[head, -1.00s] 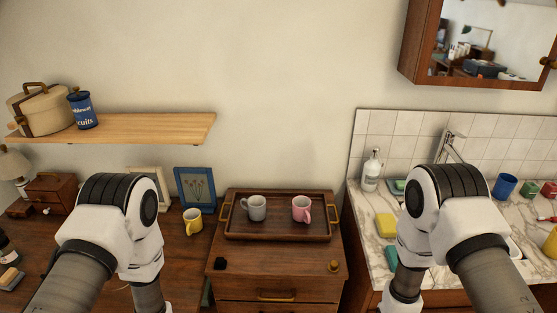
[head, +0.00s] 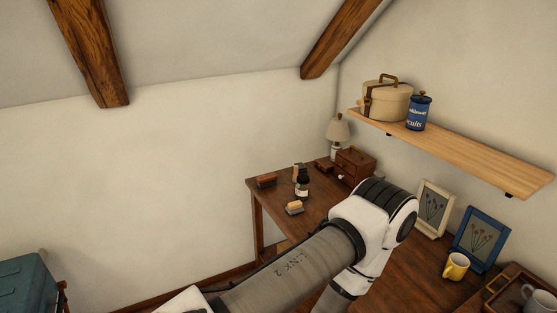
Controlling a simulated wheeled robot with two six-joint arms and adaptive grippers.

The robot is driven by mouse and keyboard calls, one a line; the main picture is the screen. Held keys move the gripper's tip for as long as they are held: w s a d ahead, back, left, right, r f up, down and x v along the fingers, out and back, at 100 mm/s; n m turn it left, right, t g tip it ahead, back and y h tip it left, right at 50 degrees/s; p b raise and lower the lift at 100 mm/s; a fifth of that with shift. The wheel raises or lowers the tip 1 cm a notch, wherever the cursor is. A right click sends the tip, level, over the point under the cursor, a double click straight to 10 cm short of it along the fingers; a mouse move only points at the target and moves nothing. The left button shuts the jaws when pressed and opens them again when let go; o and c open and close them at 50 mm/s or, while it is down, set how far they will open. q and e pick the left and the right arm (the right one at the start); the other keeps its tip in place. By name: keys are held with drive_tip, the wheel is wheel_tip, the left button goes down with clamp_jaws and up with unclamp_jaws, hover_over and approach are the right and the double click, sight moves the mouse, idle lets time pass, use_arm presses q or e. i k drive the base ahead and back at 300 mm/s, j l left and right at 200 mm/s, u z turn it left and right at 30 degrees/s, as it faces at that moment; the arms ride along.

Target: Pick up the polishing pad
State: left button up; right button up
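A small block with a tan top and a paler base (head: 294,208) lies near the left front part of the wooden desk in the head view; it may be the polishing pad, but it is too small to be sure. A reddish-brown block (head: 266,181), perhaps a brush, lies at the desk's left end. My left arm crosses the lower middle of the view, right of and in front of these things. My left gripper is below the picture, out of sight. My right arm and gripper are out of view.
A dark bottle (head: 302,187) stands by the tan block. Frames (head: 480,240) and a yellow mug (head: 456,266) are at right. A shelf (head: 470,155) hangs above. A teal case (head: 28,285) is at lower left.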

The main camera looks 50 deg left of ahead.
sight(295, 207)
drive_tip(key=u, duration=1.6)
